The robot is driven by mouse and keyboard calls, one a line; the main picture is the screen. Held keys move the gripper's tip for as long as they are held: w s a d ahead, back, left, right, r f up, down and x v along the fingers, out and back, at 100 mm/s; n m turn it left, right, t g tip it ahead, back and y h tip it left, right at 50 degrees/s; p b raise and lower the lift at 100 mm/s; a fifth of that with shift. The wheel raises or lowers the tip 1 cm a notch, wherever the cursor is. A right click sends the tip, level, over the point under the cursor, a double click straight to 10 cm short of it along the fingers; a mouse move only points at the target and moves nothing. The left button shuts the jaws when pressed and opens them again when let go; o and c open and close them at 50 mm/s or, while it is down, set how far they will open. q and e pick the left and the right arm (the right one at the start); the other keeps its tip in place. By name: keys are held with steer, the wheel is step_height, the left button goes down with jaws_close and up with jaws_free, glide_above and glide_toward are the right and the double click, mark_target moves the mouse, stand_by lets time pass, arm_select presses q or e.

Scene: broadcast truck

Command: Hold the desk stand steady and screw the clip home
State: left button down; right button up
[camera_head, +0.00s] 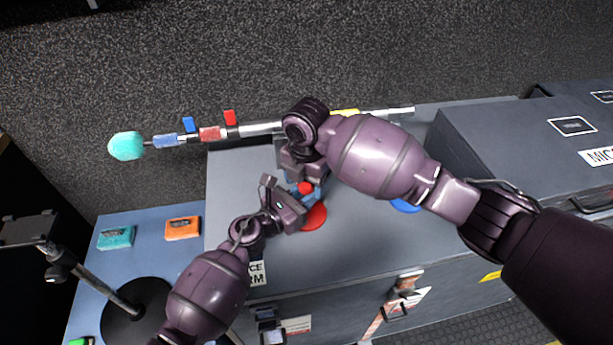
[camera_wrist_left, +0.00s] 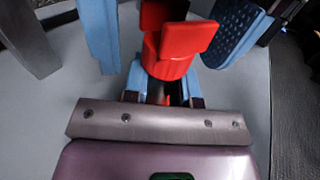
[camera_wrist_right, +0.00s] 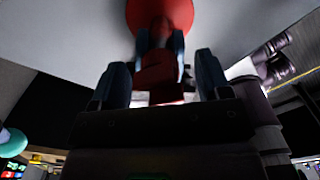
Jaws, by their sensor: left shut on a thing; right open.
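The desk stand's round red base (camera_head: 316,216) rests on the grey top, and it also shows at the top of the right wrist view (camera_wrist_right: 160,12). The red clip (camera_wrist_left: 178,45) sits above a dark stem (camera_wrist_left: 158,92). My left gripper (camera_head: 297,200) is low at the stand; in the left wrist view its fingers (camera_wrist_left: 160,88) are shut on the stem below the clip. My right gripper (camera_head: 308,186) is above, open, its blue-padded fingers (camera_wrist_right: 162,75) on either side of the clip. Whether they touch it I cannot tell. The grippers hide most of the stand.
A boom pole (camera_head: 260,128) with a turquoise end lies along the back edge. A blue disc (camera_head: 404,206) is partly behind my right arm. A dark case (camera_head: 510,135) stands right. Turquoise (camera_head: 116,238) and orange (camera_head: 183,229) boxes and a black-based stand (camera_head: 120,318) are left.

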steer(key=shift+c, duration=0.3)
steer(key=c, duration=1)
steer(key=o, duration=1)
steer(key=shift+r, duration=0.15)
steer(key=shift+r, duration=2.15)
steer(key=o, duration=0.6)
steer(key=shift+c, duration=0.2)
step_height(320, 180, up, 12)
